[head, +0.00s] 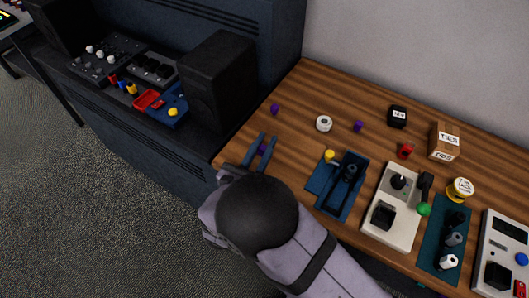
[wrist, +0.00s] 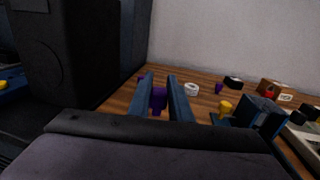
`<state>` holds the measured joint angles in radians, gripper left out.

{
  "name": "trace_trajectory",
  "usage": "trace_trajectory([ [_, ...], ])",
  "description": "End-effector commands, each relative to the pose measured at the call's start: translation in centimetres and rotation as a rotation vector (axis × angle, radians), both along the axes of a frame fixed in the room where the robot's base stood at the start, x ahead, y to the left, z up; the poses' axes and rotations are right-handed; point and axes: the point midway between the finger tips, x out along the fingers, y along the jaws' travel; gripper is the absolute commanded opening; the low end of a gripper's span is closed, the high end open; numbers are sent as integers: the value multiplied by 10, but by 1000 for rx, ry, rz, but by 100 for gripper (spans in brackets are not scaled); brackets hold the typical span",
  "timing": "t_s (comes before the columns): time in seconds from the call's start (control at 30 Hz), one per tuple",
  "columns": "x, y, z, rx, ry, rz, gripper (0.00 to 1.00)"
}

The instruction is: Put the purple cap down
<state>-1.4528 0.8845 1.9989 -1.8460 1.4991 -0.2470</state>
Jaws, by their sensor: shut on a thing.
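My gripper (head: 265,138) is over the left end of the wooden table (head: 298,80), its two blue-grey fingers pointing toward the back. It is shut on a purple cap (head: 263,149). In the wrist view this cap (wrist: 158,98) sits between the fingers (wrist: 161,80). I cannot tell whether it touches the table. A second purple cap (head: 275,109) stands on the table beyond the fingertips. A third purple cap (head: 358,126) stands farther right; it also shows in the wrist view (wrist: 219,88).
A white roll (head: 323,124) lies between the two standing caps. A blue tray (head: 345,197) with a yellow cap (head: 330,156) is right of my gripper. A black box (head: 398,116), red piece (head: 405,151) and ties box (head: 444,141) stand farther right. A black speaker (head: 212,80) is left.

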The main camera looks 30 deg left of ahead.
Motion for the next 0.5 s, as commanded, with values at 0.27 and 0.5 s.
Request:
trace_trajectory([
  [0.27, 0, 0, 27, 0, 0, -1, 0],
  [0.5, 0, 0, 32, -1, 0, 0, 0],
])
